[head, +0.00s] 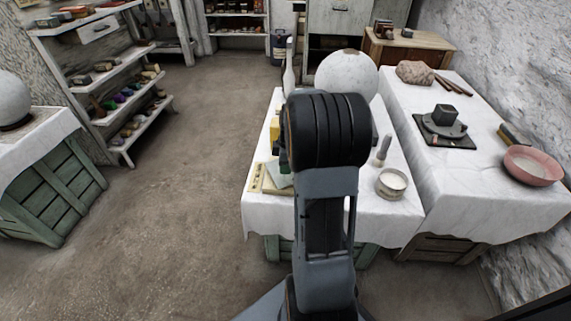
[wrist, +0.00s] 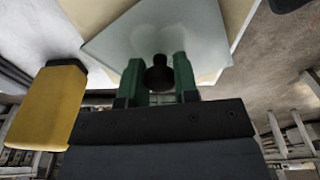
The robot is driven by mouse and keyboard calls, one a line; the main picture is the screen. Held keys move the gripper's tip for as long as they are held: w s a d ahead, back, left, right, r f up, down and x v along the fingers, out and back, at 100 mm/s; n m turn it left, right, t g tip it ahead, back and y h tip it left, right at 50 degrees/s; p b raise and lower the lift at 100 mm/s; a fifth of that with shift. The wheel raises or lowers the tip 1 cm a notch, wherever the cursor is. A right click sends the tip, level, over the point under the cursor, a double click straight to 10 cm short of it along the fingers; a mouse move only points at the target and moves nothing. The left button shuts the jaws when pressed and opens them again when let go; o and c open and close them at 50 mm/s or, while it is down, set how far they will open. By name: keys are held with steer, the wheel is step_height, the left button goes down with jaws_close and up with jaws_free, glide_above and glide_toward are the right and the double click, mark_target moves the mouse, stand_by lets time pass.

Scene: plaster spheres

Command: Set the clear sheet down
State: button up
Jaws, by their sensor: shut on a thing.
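The clear sheet (wrist: 150,28) is a thin pale pane with a dark round knob (wrist: 159,78). My gripper (wrist: 158,62) has green fingers, one on each side of the knob, and is shut on it. In the head view the sheet (head: 278,175) shows just left of my arm, over a beige board (head: 257,180) on the white-clothed table. My arm hides most of the gripper there. I cannot tell whether the sheet touches the board.
A yellow block (wrist: 50,103) stands close beside the gripper. On the same table are a large white sphere (head: 346,72), a pale bowl (head: 391,183) and an upright grey-handled tool (head: 383,150). A second table (head: 480,190) adjoins on the right. The floor at left is clear.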

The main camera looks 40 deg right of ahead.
steer(key=o, duration=1)
steer(key=shift+r, duration=0.15)
steer(key=shift+r+p, duration=1.7)
steer(key=shift+r, duration=0.15)
steer(key=shift+a+r, duration=0.1)
steer(key=shift+r, duration=0.1)
steer(key=s+a+r+m+t+p, duration=0.1)
steer(key=s+a+r+m+p, duration=0.2)
steer(key=a+r+p, duration=0.4)
steer(key=s+a+r+m+p, duration=0.4)
steer(key=a+r+p, duration=0.3)
steer(key=r+p, duration=0.4)
steer(key=s+a+r+m+t+h+p, duration=0.1)
steer(key=s+a+r+m+p, duration=0.2)
steer(key=r+p, duration=0.6)
steer(key=shift+s+a+r+m+t+p, duration=0.15)
steer(key=shift+s+a+r, duration=0.4)
steer(key=shift+r, duration=0.85)
steer(key=shift+s+a+r+m+t+p, duration=0.1)
steer(key=shift+s+a+r, duration=0.15)
steer(key=shift+a+r, duration=0.8)
steer(key=shift+s+a+r+m+t+p, duration=0.15)
steer(key=shift+s+a+r, duration=0.2)
steer(key=shift+r, duration=1.35)
